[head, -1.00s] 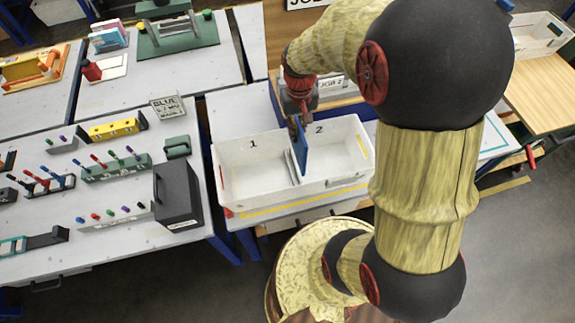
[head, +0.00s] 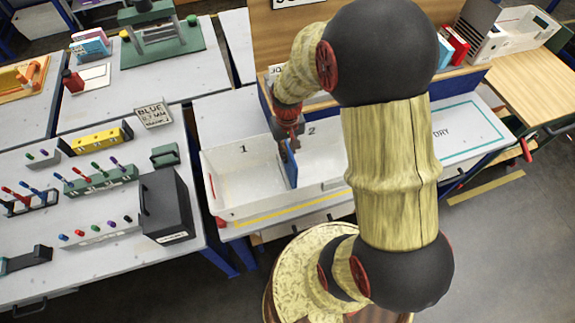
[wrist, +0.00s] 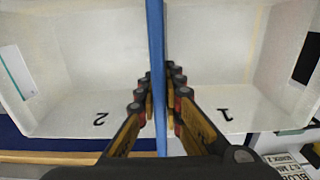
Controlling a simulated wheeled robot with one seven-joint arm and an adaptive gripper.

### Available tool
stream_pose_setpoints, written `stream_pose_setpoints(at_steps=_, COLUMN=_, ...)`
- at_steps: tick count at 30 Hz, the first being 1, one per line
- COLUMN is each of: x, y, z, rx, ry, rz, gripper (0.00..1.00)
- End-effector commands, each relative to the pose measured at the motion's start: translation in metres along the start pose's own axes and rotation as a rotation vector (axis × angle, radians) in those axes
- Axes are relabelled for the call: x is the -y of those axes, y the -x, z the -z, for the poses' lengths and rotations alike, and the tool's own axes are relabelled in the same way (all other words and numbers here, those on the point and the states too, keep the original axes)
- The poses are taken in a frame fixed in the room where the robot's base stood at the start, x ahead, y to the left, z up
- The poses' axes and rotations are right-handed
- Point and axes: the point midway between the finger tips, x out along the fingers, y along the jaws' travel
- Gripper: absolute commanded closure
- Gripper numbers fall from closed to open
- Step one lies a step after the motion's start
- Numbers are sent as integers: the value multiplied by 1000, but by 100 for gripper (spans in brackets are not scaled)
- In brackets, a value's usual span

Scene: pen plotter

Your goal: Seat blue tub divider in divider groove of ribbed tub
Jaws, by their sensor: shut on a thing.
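The white tub (head: 235,178) stands on the bench with compartments marked 1 and 2. My gripper (head: 289,140) points down over the middle of the tub, shut on the upper part of the blue divider (head: 291,166). The divider stands upright between the two compartments, in line with the middle. In the wrist view the divider (wrist: 156,45) shows edge-on between the fingers (wrist: 163,80), with compartment 2 at left and 1 at right. The groove is hidden behind the divider; I cannot tell whether its lower edge is in it.
A black box (head: 165,200) and a workbench with pen racks (head: 97,180) stand left of the tub. A wooden back panel (head: 330,30) rises behind. A marked bench area (head: 465,133) at right is clear. My arm hides part of compartment 2.

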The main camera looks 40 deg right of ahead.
Motion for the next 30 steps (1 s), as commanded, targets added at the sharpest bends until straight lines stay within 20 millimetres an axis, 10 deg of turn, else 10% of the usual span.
stream_pose_setpoints(at_steps=14, x=0, y=-50, z=0, rx=1, ry=0, rz=0, gripper=100)
stream_pose_setpoints(at_steps=26, x=0, y=-55, z=1, rx=-2, ry=0, rz=0, gripper=100)
stream_pose_setpoints(at_steps=30, x=0, y=-54, z=1, rx=-2, ry=0, rz=0, gripper=84)
